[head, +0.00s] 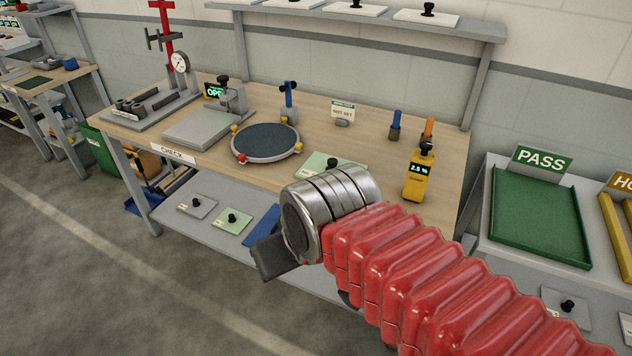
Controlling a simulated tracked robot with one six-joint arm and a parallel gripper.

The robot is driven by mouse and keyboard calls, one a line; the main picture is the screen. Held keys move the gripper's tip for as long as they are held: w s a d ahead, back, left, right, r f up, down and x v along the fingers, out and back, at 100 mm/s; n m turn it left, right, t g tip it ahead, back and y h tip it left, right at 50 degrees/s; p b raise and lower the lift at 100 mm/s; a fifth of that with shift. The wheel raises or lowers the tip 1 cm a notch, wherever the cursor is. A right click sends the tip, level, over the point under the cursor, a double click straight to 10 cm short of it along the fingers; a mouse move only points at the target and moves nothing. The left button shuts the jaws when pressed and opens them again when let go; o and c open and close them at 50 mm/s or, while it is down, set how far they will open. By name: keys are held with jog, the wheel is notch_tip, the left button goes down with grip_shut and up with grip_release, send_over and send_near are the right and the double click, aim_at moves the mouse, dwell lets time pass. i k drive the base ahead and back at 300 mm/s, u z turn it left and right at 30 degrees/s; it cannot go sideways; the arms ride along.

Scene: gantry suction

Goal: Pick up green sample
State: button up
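A pale green sample plate with a black knob (318,161) lies on the wooden bench top, partly hidden behind my arm's silver wrist. A second pale green plate with a black knob (232,222) lies on the grey lower shelf. My gripper (272,260) is at the end of the red-sleeved arm, in front of the bench edge. Only a dark finger part shows below the wrist. The rest is hidden, so I cannot tell whether it is open or holds anything.
The bench top (360,138) carries a round dark platform (266,142), a dial gauge stand (178,62) and a yellow meter (418,175). A grey plate (197,206) lies on the lower shelf. A green PASS tray (540,218) stands right. Floor at left is clear.

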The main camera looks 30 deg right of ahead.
aim_at(319, 162)
jog(key=u, duration=0.65)
jog(key=k, duration=0.9)
jog(key=u, duration=0.6)
jog(key=i, duration=0.95)
jog(key=z, duration=0.5)
jog(key=i, duration=0.65)
jog(key=z, duration=1)
jog(key=i, duration=0.75)
jog(key=z, duration=0.5)
